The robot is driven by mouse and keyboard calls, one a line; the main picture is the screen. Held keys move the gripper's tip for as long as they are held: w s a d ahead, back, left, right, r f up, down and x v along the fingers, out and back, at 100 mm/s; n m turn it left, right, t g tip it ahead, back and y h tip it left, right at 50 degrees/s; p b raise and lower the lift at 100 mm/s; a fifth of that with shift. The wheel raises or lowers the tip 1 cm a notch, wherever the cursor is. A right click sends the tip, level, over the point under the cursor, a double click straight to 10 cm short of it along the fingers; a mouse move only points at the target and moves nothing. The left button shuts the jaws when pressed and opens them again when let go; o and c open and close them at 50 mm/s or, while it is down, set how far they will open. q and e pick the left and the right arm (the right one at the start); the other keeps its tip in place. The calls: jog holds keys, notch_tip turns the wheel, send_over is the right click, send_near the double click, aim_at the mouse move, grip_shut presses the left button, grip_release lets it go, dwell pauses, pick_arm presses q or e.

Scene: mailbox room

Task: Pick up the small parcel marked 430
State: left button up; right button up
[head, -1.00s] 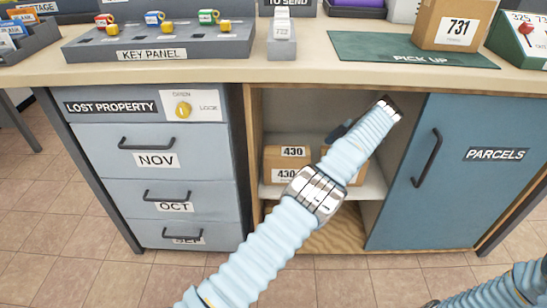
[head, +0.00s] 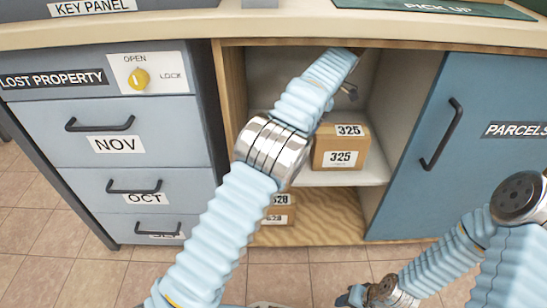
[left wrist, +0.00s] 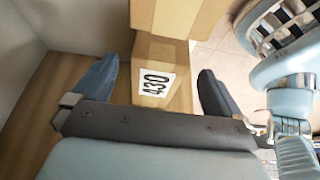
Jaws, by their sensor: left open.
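The small parcel marked 430 (left wrist: 160,55) is a brown cardboard box with a white label, seen in the left wrist view. It lies between the two dark fingers of my left gripper (left wrist: 158,70), which is open. A gap shows on each side of the parcel. In the head view my left arm reaches into the open cabinet and hides this parcel; only a bit of the left gripper (head: 349,90) shows behind the arm. My right gripper (head: 352,297) is at the bottom edge, partly cut off, and its jaw state is unclear.
A parcel marked 325 (head: 340,153) stands on the shelf (head: 345,179) right of my arm. Another labelled parcel (head: 279,215) is on the cabinet floor below. The blue parcels door (head: 455,190) is on the right, grey drawers (head: 130,150) on the left, and the counter (head: 290,28) above.

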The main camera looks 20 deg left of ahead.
pick_arm(q)
jog(key=a, duration=0.2)
jog(key=s+a+b, duration=0.1)
jog(key=a, duration=0.1)
jog(key=shift+s+a, duration=0.2)
jog(key=shift+a, duration=0.1)
jog(key=b+x, duration=0.1)
jog(key=x, duration=0.1)
jog(key=a+b+x, duration=0.1)
jog(key=b+x, duration=0.1)
jog(key=shift+s+a+f, duration=0.1)
jog(key=shift+s+f, duration=0.05)
jog(key=shift+s, duration=0.05)
jog(key=shift+a+f, duration=0.2)
jog(key=shift+f, duration=0.1)
pick_arm(e)
notch_tip(320, 180, down, 6)
jog(key=shift+w+r, duration=0.15)
jog(key=shift+r, duration=0.1)
pick_arm(q)
jog(key=shift+f, duration=0.25)
pick_arm(e)
jog(key=shift+r, duration=0.1)
pick_arm(q)
jog(key=c, duration=1.3)
jog(key=shift+c, duration=0.5)
jog(key=shift+r, duration=0.1)
